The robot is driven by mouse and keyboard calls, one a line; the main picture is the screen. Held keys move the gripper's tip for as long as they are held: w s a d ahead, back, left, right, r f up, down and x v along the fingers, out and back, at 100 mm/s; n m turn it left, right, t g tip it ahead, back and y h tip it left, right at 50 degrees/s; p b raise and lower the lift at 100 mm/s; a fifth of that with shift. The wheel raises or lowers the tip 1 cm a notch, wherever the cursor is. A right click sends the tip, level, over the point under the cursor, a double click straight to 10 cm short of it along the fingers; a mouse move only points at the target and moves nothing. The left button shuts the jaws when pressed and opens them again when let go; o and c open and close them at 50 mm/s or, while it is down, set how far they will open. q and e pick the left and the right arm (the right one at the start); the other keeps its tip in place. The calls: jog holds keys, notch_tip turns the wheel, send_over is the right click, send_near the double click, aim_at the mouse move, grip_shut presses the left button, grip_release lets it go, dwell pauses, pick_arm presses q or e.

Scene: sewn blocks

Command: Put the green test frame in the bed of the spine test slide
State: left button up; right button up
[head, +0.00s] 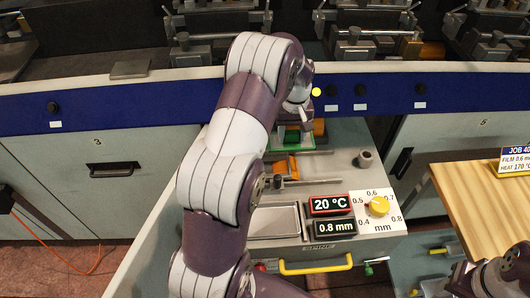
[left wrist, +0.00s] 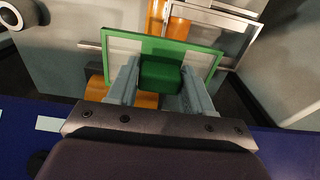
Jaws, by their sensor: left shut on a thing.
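The green test frame (left wrist: 205,62) is a thin green rim with a green block (left wrist: 161,76) on its near side. My left gripper (left wrist: 160,85) is shut on this block, one finger on each side. In the head view the green frame (head: 292,143) shows only partly, beyond my left arm, over the back of the spine test slide. The slide (head: 385,247) is pulled out, with its "SPINE" label and yellow handle in front. Orange pieces and a thin metal frame (left wrist: 231,22) lie beyond and below the green frame. I cannot tell whether the green frame touches the slide. My right gripper is not visible.
The slide carries a shallow metal tray (head: 274,222), displays reading 20 °C and 0.8 mm, and a yellow dial (head: 379,205). A blue bench edge (head: 130,95) runs behind. A wooden board (head: 480,205) stands at right. My left arm hides much of the slide's left side.

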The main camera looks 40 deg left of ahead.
pick_arm(q)
jog(key=s+a+f, duration=0.1)
jog(key=s+f, duration=0.1)
jog(key=s+a+f+p, duration=0.1)
jog(key=s+a+f, duration=0.1)
jog(key=f, duration=0.1)
jog(key=s+a+f, duration=0.1)
jog(key=s+f, duration=0.1)
jog(key=f, duration=0.1)
jog(key=shift+s+a+p, duration=0.35)
jog(key=shift+s+a, duration=0.05)
jog(key=shift+w+a+f, duration=0.1)
jog(key=shift+f, duration=0.3)
jog(key=o, duration=1)
jog(key=shift+o, duration=0.2)
